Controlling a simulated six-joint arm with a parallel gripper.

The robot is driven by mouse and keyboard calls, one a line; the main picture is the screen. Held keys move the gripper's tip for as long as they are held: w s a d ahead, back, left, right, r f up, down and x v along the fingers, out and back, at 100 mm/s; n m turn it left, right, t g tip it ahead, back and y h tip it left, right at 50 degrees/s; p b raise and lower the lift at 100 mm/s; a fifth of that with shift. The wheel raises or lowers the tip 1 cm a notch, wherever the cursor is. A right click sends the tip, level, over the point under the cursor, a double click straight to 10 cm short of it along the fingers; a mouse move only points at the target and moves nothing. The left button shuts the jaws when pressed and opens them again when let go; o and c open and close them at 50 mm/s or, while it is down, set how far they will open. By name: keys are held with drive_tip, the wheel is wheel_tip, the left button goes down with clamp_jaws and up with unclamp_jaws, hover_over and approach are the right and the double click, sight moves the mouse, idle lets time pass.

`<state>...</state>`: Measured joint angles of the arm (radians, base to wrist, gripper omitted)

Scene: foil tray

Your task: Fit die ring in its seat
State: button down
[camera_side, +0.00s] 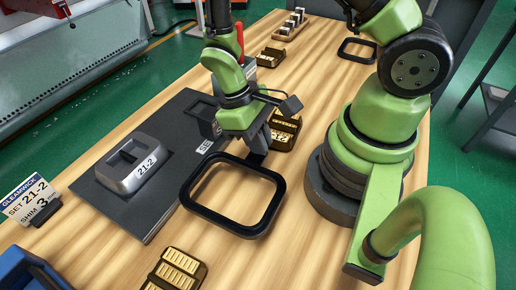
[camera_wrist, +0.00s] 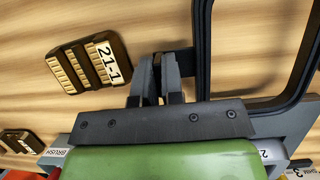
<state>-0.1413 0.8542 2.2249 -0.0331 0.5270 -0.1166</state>
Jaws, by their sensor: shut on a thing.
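The die ring is a black rounded-square frame (camera_side: 213,221), held out in front of my gripper (camera_side: 257,152) in the side view. My gripper is shut on a dark tab at the ring's edge. In the wrist view the jaws (camera_wrist: 159,82) close at that tab, and part of the ring (camera_wrist: 203,45) shows at right. The ring looks roughly level over the wood table; its height is hard to tell. A dark plate (camera_side: 116,217) lies left of the ring and bears a grey block (camera_side: 128,176) marked 21-2. The seat itself is not clearly distinguishable.
A brass-and-black block (camera_side: 286,132) stands beyond my gripper; the wrist view shows it (camera_wrist: 88,68) marked 21-1. Another block (camera_side: 174,270) sits at front. A second black ring (camera_side: 357,50) lies at back right. A card (camera_side: 32,200) reads SET 21-2, SHIM 3. A blue bin (camera_side: 30,270) stands front left.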

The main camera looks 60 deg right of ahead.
wheel_tip(320, 180, up, 14)
drive_tip(key=shift+f, duration=0.15)
idle(1.0)
drive_tip(key=w+a+f+m+t+y, duration=0.2)
drive_tip(key=w+a+m, duration=0.3)
drive_tip(key=a+m, duration=0.3)
drive_tip(key=w+a+f+m+t+y, duration=0.1)
drive_tip(key=w+a+m+t+y, duration=0.15)
drive_tip(key=w+a+m, duration=0.55)
drive_tip(key=shift+s+d+f+m, duration=0.35)
drive_tip(key=shift+d+f, duration=0.05)
drive_tip(key=shift+f, duration=1.35)
drive_tip(key=shift+s+d+f+m, duration=0.3)
drive_tip(key=shift+d+f+m, duration=0.1)
drive_tip(key=shift+f, duration=1.4)
drive_tip(key=shift+s+d+f+m, duration=0.35)
drive_tip(key=shift+f, duration=1.4)
drive_tip(key=shift+f, duration=0.55)
drive_tip(key=c, duration=1.5)
unclamp_jaws()
drive_tip(key=shift+r, duration=0.15)
